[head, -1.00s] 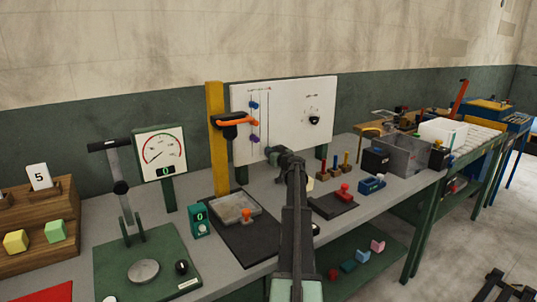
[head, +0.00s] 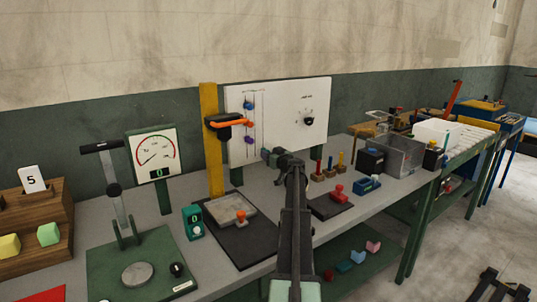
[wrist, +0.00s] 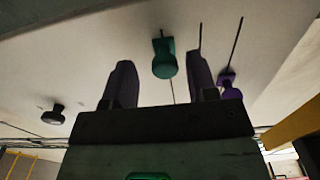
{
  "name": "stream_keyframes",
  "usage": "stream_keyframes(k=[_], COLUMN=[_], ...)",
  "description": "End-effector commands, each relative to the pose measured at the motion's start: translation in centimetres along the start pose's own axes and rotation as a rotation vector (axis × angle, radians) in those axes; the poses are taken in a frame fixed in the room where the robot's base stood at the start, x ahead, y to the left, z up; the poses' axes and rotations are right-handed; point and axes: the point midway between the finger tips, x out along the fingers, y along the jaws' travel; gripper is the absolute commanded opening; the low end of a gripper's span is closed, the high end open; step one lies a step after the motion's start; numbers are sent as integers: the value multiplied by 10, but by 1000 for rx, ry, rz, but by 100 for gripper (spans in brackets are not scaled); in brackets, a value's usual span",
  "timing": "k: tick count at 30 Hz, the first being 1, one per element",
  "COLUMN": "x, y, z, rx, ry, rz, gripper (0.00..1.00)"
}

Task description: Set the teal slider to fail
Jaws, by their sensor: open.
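The white board (head: 285,95) stands upright at the back of the bench, with thin vertical slots on its left part. My gripper (wrist: 161,62) is open at the board's lower left part. In the wrist view the teal slider (wrist: 164,58) shows between my two fingers, with a gap on either side; I cannot tell how deep it sits between them. In the head view my gripper (head: 268,155) covers the area where the teal slider would be, and I cannot make it out. The board's lettering is too small to read.
A purple slider (wrist: 229,82) is beside my right finger in the wrist view. A blue slider (head: 247,105) is higher on the board. A black knob (head: 309,121) is to the right. A yellow post (head: 211,150) with an orange lever (head: 232,122) stands close at left.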

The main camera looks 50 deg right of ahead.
Motion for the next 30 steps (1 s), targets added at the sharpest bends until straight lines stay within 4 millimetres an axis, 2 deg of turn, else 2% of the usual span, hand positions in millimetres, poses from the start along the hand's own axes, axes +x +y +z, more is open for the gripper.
stream_keyframes(k=[6,9,12,25,26,28,29,30], x=[-56,-78,-91,-91,-91,-86,-82,-78], y=[-1,-1,0,-1,-5,-25,-41,-66], z=[0,0,0,-1,-2,-6,-8,-12], rx=[0,0,0,1,2,8,13,22], ry=[0,0,0,-1,-4,-22,-35,-61], rz=[3,3,2,-1,-6,-38,-63,-102], gripper=[53,53,53,53,53,53,53,53])
